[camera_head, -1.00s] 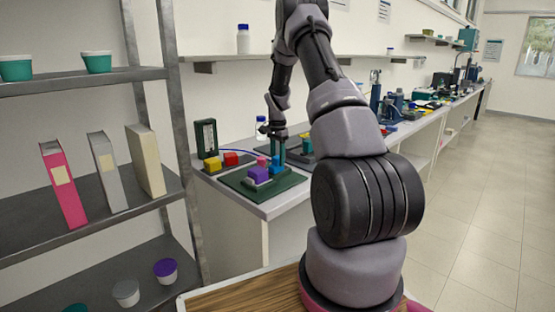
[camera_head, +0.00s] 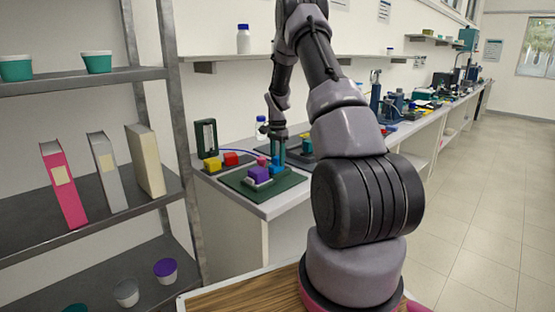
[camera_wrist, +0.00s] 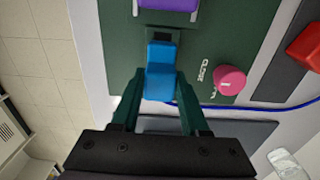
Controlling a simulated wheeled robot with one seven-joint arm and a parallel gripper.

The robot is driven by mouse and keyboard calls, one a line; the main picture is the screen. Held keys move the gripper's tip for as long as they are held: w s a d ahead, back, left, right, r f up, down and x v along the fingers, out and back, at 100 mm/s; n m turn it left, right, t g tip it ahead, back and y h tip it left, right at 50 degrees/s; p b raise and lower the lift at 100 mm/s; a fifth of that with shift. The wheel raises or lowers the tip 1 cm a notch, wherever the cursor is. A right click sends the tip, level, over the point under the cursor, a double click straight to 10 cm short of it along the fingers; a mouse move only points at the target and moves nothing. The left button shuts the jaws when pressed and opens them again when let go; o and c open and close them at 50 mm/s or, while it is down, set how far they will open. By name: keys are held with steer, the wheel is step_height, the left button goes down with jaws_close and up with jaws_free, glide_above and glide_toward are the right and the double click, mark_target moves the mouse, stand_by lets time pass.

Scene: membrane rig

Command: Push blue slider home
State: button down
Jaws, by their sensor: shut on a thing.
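The blue slider (camera_wrist: 160,72) is a small blue block on the dark green board (camera_wrist: 110,40) in the wrist view. Its far end lies by a dark slot in the board, in line with a purple block (camera_wrist: 168,4). My gripper (camera_wrist: 158,92) has its two green fingers on either side of the slider, closed on it. In the head view my gripper (camera_head: 279,155) points down at the back edge of the board (camera_head: 262,192), and the blue slider (camera_head: 276,168) shows just in front of it. The purple block (camera_head: 258,174) sits beside it.
A pink knob (camera_wrist: 229,78) stands on the board beside the slider, near printed lettering. A red block (camera_wrist: 306,47) and a blue cable (camera_wrist: 270,108) lie farther right.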

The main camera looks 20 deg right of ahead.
mark_target(271, 167)
steer(key=a, duration=0.1)
steer(key=s+a, duration=0.1)
steer(key=a, duration=0.1)
steer(key=shift+a, duration=0.15)
steer(key=shift+c, duration=2)
jaws_free()
steer(key=shift+r, duration=0.15)
step_height(271, 167, up, 11)
steer(key=shift+f, duration=0.2)
steer(key=shift+s+r, duration=0.1)
